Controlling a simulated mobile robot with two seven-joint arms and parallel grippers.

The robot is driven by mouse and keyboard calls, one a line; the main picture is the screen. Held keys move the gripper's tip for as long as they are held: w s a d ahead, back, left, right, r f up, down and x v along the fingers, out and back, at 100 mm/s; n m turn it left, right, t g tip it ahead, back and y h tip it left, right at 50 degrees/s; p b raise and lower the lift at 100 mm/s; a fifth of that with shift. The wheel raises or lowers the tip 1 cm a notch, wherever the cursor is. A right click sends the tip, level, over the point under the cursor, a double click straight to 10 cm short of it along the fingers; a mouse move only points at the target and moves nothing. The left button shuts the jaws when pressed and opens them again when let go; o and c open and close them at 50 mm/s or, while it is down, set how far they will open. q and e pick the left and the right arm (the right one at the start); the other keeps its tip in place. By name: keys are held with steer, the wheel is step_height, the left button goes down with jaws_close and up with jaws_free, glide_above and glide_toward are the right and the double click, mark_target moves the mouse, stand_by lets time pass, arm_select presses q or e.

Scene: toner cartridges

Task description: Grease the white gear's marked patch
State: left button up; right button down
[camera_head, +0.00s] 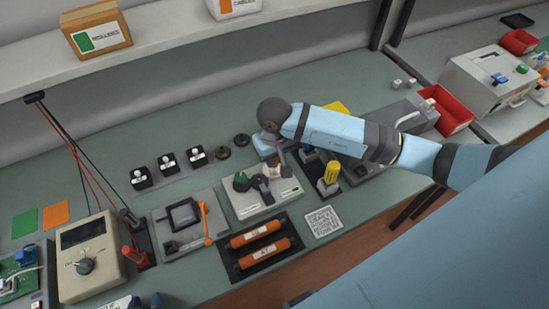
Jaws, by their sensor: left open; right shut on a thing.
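My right gripper (276,163) is at the end of the light blue arm that comes in from the right. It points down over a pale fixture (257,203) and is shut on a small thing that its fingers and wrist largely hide. The fixture carries a green knob (241,182) and a dark lever part (262,187). I cannot clearly make out the white gear or its marked patch; the gripper partly covers that area. Whether the held thing touches the fixture is too small to tell. My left gripper is not in view.
Two orange rollers (262,254) lie in a dark tray (236,272) in front of the fixture. A yellow-topped item (331,173) stands to its right. A grey jig with an orange lever (204,221) is to the left. A red bin (451,112) stands at right.

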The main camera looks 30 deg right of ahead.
arm_select(q)
steer(key=shift+f+b, duration=0.15)
steer(key=shift+b, duration=0.2)
arm_select(e)
steer(key=shift+s, duration=0.3)
arm_select(q)
steer(key=shift+f, duration=0.15)
arm_select(e)
steer(key=shift+w+f, duration=0.1)
steer(key=shift+w, duration=0.05)
arm_select(q)
steer(key=shift+b, duration=0.5)
arm_select(e)
steer(key=shift+w+d, duration=0.1)
steer(key=shift+w, duration=0.05)
arm_select(q)
steer(key=shift+s, duration=0.1)
steer(key=shift+b, duration=0.3)
arm_select(e)
steer(key=shift+s, duration=0.4)
